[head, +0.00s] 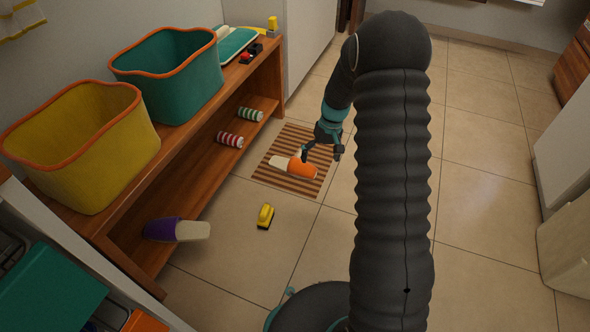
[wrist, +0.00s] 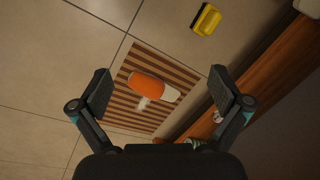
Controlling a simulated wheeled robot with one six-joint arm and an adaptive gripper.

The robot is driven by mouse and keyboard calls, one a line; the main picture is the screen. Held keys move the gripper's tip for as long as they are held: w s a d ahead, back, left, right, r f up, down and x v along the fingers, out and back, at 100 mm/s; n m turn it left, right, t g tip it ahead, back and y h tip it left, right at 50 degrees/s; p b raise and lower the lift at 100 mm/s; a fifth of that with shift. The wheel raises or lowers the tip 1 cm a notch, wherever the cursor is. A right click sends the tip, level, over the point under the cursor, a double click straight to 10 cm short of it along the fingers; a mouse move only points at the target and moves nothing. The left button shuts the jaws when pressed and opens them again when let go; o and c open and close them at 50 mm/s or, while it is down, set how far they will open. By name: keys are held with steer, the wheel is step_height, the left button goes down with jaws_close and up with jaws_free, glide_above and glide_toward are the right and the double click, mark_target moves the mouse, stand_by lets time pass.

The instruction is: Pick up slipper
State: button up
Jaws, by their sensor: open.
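An orange and cream slipper (head: 295,166) lies on a brown striped mat (head: 310,137) on the tiled floor. In the wrist view the slipper (wrist: 155,88) is between my open fingers and beyond them, with floor mat around it. My gripper (head: 322,150) is open and empty, just above the slipper's orange end in the head view. A second slipper, purple and cream (head: 178,230), sits at the lower shelf's edge at left.
A wooden shelf unit (head: 185,150) runs along the left wall, holding a yellow bin (head: 85,150), a teal bin (head: 170,75) and striped cylinders (head: 230,139) below. A yellow brush-like object (head: 265,216) lies on the floor. Floor to the right is clear.

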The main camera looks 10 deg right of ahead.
steer(key=w+d+f+n+t+y+b, duration=0.1)
steer(key=w+f+n, duration=0.1)
steer(key=w+f, duration=0.55)
steer(key=w+d+f+n, duration=0.15)
steer(key=w+f, duration=0.25)
steer(key=f, duration=0.7)
steer(key=n+t, duration=0.2)
steer(key=n, duration=0.5)
glide_toward(300, 164)
steer(key=shift+t+y, duration=0.3)
steer(key=x, duration=0.3)
steer(key=b+x, duration=0.1)
steer(key=x, duration=0.2)
steer(key=shift+w+d+f, duration=0.1)
steer(key=shift+w+f, duration=0.15)
steer(key=shift+f, duration=0.15)
steer(key=shift+s+b+x, duration=0.15)
steer(key=shift+b+x, duration=0.2)
steer(key=shift+x, duration=1)
steer(key=shift+s+b+x, duration=0.15)
steer(key=shift+b+x, duration=0.15)
steer(key=shift+x, duration=1.05)
steer(key=shift+f, duration=0.35)
steer(key=c, duration=1.1)
